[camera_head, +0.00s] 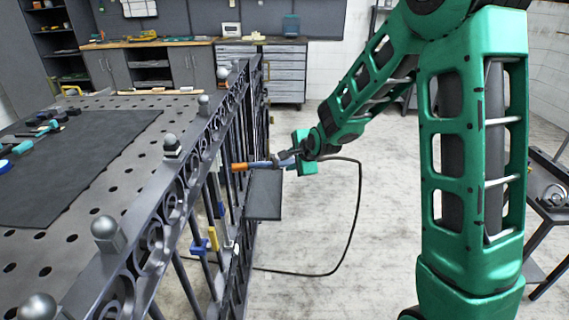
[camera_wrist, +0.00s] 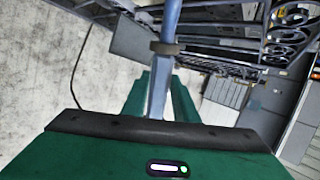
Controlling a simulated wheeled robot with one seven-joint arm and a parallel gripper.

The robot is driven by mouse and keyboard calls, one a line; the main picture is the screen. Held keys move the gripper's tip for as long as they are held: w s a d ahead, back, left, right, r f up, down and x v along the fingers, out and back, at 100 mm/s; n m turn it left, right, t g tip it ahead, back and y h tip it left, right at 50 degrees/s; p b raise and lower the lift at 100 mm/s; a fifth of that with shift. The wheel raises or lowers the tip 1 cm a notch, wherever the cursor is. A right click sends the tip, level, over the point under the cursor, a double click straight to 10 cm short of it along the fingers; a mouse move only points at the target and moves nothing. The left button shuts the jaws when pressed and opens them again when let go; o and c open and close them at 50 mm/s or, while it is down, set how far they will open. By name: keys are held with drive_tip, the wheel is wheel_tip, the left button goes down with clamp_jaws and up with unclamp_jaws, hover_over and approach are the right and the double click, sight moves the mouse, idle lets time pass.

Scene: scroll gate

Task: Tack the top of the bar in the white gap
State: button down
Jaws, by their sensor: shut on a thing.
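My gripper (camera_head: 290,160) is shut on a blue-grey torch (camera_head: 262,164) with an orange tip (camera_head: 240,167). The torch points left at the dark metal scroll gate (camera_head: 200,135), and its tip is close to the bars; I cannot tell whether it touches. In the wrist view the torch (camera_wrist: 167,40) runs up between the green fingers of my gripper (camera_wrist: 162,85). A small pale patch (camera_head: 219,161) shows among the bars left of the tip. I cannot tell whether it is the white gap, and the bar's top is not clear.
A perforated table (camera_head: 95,220) with a dark mat (camera_head: 75,165) lies left of the gate. Blue and yellow clamps (camera_head: 208,243) sit low on the gate. A dark plate (camera_head: 264,195) juts out under the torch. A black cable (camera_head: 357,215) hangs to the floor.

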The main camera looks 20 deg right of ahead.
drive_tip(key=shift+w+d+f, duration=0.1)
drive_tip(key=shift+d+f, duration=0.1)
drive_tip(key=shift+d, duration=1.85)
drive_tip(key=shift+w+d+f, duration=0.1)
drive_tip(key=shift+d+f, duration=0.05)
drive_tip(key=shift+d, duration=1.9)
